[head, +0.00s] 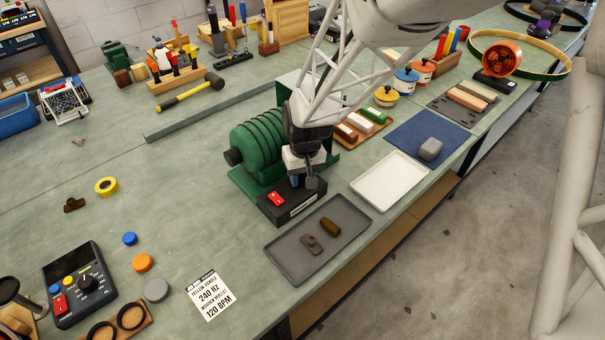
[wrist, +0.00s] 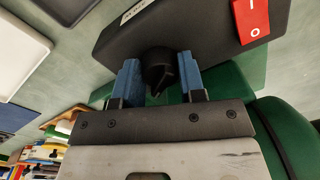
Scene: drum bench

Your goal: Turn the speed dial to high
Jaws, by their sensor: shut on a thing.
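The speed dial (wrist: 158,68) is a black round knob with a pointer ridge on the black control box (wrist: 205,32). In the wrist view the two blue fingers of my gripper (wrist: 160,76) stand on either side of the dial, closed on it. In the head view my gripper (head: 313,178) comes down at the control box (head: 292,206), in front of the green ribbed motor (head: 262,150), and largely hides the dial. I cannot read a speed mark by the dial.
A red rocker switch (head: 276,198) sits on the same box, close to my gripper. A dark grey tray (head: 285,254) with two brown pieces and a white tray (head: 388,184) lie nearby. A printed card (head: 210,297) lies at the front. The bench left of the motor is fairly clear.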

